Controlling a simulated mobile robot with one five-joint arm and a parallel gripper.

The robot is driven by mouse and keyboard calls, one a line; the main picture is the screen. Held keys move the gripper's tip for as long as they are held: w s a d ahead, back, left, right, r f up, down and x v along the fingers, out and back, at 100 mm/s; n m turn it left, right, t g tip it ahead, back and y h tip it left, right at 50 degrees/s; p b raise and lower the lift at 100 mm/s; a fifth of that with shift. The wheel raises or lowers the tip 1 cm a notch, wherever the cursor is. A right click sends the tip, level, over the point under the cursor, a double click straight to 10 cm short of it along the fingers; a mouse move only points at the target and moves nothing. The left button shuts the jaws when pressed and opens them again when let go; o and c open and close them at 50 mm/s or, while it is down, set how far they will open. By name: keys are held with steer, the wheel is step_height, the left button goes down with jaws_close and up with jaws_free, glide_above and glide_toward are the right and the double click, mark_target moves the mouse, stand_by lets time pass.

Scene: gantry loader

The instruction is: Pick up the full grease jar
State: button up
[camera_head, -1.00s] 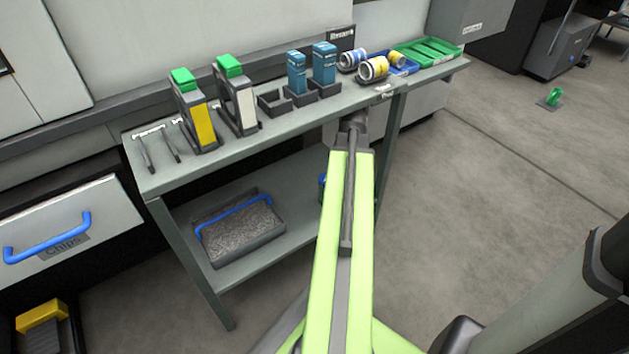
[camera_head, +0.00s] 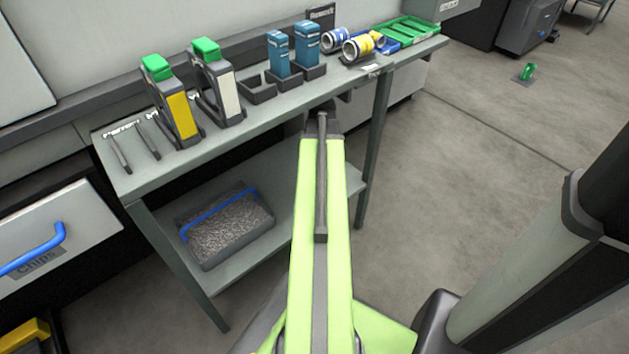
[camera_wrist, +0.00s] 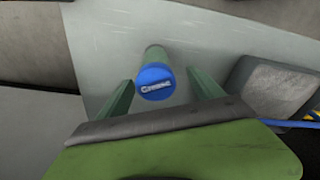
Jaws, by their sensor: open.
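A grease jar (camera_wrist: 155,82) with a blue lid lettered in white and a greenish body shows in the wrist view. It stands on a pale grey surface. My gripper (camera_wrist: 160,76) is open, its two green fingers on either side of the lid in the picture, with gaps at both sides. I cannot tell how far the fingertips are from the jar in depth, or whether the jar is full. In the head view my arm hides the gripper and the jar.
The workbench top (camera_head: 215,142) has two green-capped holders, two blue boxes, cans and a green tray (camera_head: 408,31). On its lower shelf (camera_head: 332,182) a blue-handled bin of chips (camera_head: 230,230) stands left of my arm.

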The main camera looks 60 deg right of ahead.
steer(key=f+b, duration=0.2)
steer(key=f, duration=0.1)
steer(key=f+b, duration=0.2)
steer(key=shift+w+d, duration=0.15)
steer(key=shift+d, duration=0.15)
steer(key=shift+r, duration=0.25)
steer(key=shift+c, duration=0.2)
jaws_close()
